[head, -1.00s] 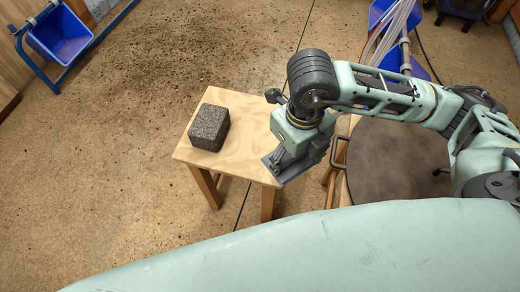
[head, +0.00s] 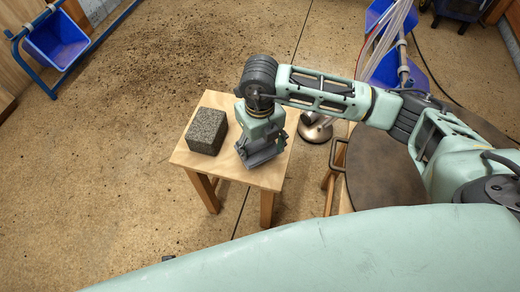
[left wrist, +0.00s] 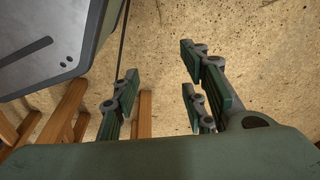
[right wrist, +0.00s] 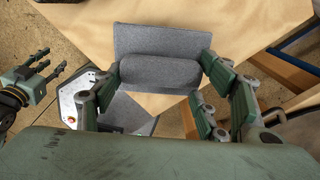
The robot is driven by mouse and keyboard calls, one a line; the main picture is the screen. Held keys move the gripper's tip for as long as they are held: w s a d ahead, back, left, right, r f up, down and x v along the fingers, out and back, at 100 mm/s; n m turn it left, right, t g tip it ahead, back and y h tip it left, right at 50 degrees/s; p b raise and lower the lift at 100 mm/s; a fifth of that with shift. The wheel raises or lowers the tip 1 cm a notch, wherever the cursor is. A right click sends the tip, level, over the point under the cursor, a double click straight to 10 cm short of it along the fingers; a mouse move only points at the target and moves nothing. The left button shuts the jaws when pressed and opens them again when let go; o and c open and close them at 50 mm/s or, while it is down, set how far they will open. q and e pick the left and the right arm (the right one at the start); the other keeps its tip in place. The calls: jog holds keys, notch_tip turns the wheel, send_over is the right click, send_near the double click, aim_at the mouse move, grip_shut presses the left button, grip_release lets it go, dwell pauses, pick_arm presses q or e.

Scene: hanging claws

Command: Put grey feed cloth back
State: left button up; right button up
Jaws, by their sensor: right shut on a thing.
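The grey feed cloth (right wrist: 160,72) is folded over between the fingers of my right gripper (right wrist: 160,90) in the right wrist view. My right gripper is shut on it. In the head view the right gripper (head: 262,142) is over the right part of the small wooden table (head: 230,172), with the cloth (head: 264,155) under its fingers. I cannot tell whether the cloth touches the tabletop. My left gripper (left wrist: 165,95) is open and empty above the floor in the left wrist view; it also shows at the left of the right wrist view (right wrist: 32,85).
A speckled grey-brown block (head: 207,130) stands on the table, left of the right gripper. A round dark-topped table (head: 385,172) is to the right. A metal round-based object (head: 315,128) stands behind. Blue bins (head: 57,38) are farther off.

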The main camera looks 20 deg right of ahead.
aim_at(260, 150)
notch_tip(260, 150, down, 3)
jog(key=shift+r, duration=0.1)
pick_arm(q)
jog(key=shift+w+r, duration=0.2)
jog(key=shift+r, duration=0.5)
pick_arm(e)
jog(key=shift+f, duration=0.2)
pick_arm(q)
jog(key=shift+w+d+r, duration=0.1)
jog(key=shift+w+r, duration=0.15)
jog(key=shift+w, duration=0.1)
pick_arm(e)
jog(key=o, duration=1)
pick_arm(q)
jog(key=s+f, duration=0.2)
jog(key=f+p, duration=0.1)
jog(key=f, duration=0.1)
jog(key=shift+s+a+f, duration=0.1)
jog(key=shift+s+a, duration=0.1)
jog(key=shift+s, duration=0.2)
pick_arm(e)
notch_tip(260, 150, up, 12)
jog(key=shift+r, duration=0.15)
